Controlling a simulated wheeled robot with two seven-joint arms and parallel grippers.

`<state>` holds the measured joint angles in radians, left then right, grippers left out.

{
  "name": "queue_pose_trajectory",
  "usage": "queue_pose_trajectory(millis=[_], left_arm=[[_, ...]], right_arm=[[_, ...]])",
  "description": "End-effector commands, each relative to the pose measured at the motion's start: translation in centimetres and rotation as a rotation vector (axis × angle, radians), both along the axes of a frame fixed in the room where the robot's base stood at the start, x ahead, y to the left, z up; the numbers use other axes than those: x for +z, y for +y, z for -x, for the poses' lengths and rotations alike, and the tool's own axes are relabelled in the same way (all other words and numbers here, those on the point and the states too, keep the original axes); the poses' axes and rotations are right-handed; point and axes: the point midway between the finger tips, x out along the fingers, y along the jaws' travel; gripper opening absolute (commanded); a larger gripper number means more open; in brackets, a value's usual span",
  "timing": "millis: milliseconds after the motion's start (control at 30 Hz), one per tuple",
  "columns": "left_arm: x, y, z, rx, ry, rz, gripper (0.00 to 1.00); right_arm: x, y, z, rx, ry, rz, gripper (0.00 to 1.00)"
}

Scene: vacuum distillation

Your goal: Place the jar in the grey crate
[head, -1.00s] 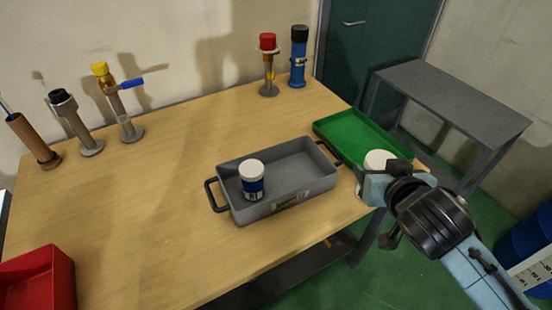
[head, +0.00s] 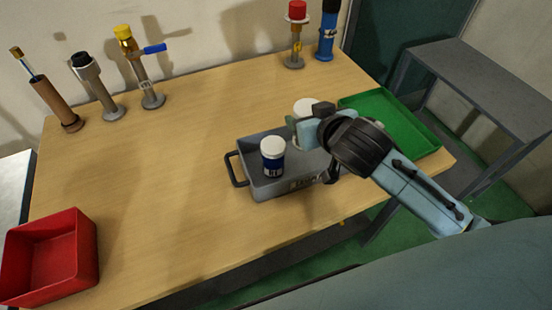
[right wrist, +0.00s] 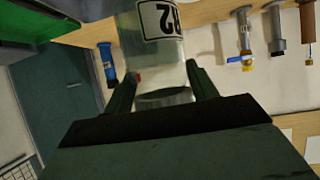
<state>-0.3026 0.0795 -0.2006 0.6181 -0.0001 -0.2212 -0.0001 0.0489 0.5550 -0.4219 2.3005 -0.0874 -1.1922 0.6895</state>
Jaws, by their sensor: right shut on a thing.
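My right gripper (head: 300,128) is shut on a jar with a white lid (head: 305,106). It holds the jar over the far right part of the grey crate (head: 245,150); the gripper hides most of the jar's body. In the right wrist view the clear jar (right wrist: 160,70) sits between the two fingers (right wrist: 163,88), with a white label with black characters. My arm covers the crate's right part. My left gripper is not in view.
A green tray (head: 425,132) lies right of the crate, and a red bin (head: 85,255) stands at the front left. Several upright tools or valves line the back, including a blue one (head: 327,35). The middle left of the wooden table (head: 170,170) is clear.

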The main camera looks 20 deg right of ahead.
Motion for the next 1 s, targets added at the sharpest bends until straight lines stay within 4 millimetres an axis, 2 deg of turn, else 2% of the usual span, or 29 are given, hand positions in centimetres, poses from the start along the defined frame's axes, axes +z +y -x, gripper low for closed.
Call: queue_pose_trajectory(millis=[33,100,333,600,833,1000], left_arm=[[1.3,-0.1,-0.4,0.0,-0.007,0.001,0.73],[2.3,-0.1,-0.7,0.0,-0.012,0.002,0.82],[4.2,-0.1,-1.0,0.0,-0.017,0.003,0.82],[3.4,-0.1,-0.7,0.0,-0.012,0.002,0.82],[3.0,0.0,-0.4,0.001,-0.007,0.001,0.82],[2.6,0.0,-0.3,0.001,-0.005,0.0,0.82]], right_arm=[[-0.1,-1.2,-0.9,0.002,0.01,0.005,0.27],[-0.9,-2.8,-2.0,0.014,0.012,0.005,0.27],[-2.8,-7.1,-4.1,0.027,-0.005,-0.007,0.27],[-7.7,-7.7,-4.3,0.029,-0.009,-0.012,0.27],[-10.1,-7.6,-4.3,0.03,-0.011,-0.011,0.27],[-12.6,-7.6,-4.3,0.03,-0.01,-0.01,0.27]])
